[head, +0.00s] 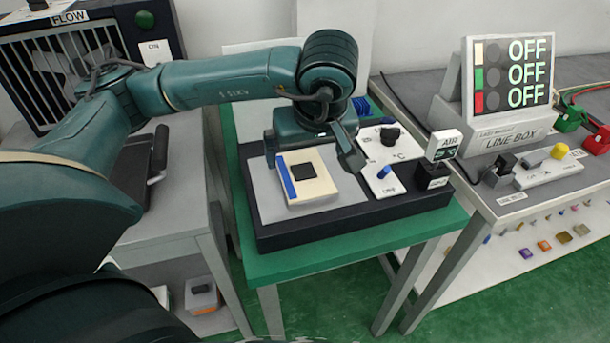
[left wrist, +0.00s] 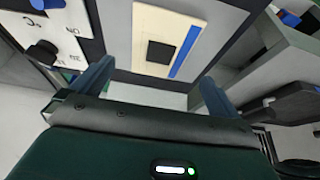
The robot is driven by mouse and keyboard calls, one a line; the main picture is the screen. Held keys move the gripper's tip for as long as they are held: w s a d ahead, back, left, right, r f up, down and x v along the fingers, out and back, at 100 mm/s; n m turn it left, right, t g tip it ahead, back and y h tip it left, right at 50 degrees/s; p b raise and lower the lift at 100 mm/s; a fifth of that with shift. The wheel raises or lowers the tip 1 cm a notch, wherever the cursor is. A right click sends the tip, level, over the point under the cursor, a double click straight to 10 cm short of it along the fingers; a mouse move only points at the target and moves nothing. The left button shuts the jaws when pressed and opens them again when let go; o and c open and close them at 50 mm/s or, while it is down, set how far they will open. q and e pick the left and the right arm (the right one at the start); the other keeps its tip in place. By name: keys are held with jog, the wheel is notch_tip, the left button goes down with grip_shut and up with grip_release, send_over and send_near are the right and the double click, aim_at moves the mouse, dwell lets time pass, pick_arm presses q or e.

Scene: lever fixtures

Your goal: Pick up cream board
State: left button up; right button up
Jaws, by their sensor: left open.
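The cream board (head: 307,177) lies flat on a grey plate (head: 268,207) on top of a dark fixture on the green table. It has a dark square in its middle and a blue strip along one edge. In the left wrist view the cream board (left wrist: 154,38) lies beyond the fingers, between their directions. My left gripper (head: 310,158) is open and empty. It hangs above the board's far side, with one finger on each side of it; I cannot tell its exact height. My right gripper is not in view.
Right of the board are a white panel with a black knob (head: 390,136), a blue lever (head: 384,171) and a black block with an AIR sign (head: 443,146). A line box (head: 485,125) stands on the right bench. A fan unit (head: 80,50) is at left.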

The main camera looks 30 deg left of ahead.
aim_at(304, 170)
pick_arm(q)
jog(key=shift+x, duration=3.05)
jog(key=shift+s+d, duration=0.1)
jog(key=shift+d, duration=0.05)
jog(key=shift+c, duration=0.3)
jog(key=c, duration=1)
jog(key=shift+o, duration=0.2)
